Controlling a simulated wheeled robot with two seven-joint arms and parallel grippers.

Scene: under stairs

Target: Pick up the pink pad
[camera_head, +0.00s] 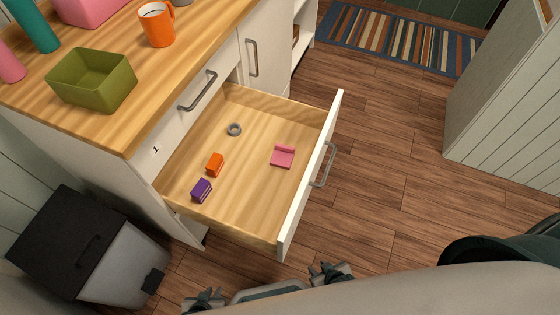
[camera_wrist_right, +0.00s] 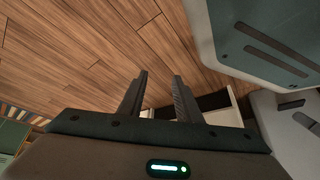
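The pink pad (camera_head: 282,157) lies on the floor of the open drawer (camera_head: 245,155), towards its front panel. It looks like a small flat block with a raised strip along one edge. My left gripper (camera_head: 203,295) shows small at the bottom of the head view, outside the drawer; its fingers look apart. My right gripper (camera_head: 329,269) is also outside, in front of the drawer's front panel. In the right wrist view the right gripper (camera_wrist_right: 160,76) has its two dark fingers apart, with nothing between them but floor. Neither gripper touches the pad.
The drawer also holds a grey ring (camera_head: 234,130), an orange block (camera_head: 215,164) and a purple block (camera_head: 201,190). The counter carries a green bowl (camera_head: 92,80) and orange mug (camera_head: 156,24). A lidded bin (camera_head: 120,262) stands left. Wooden floor (camera_head: 385,185) is clear to the right.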

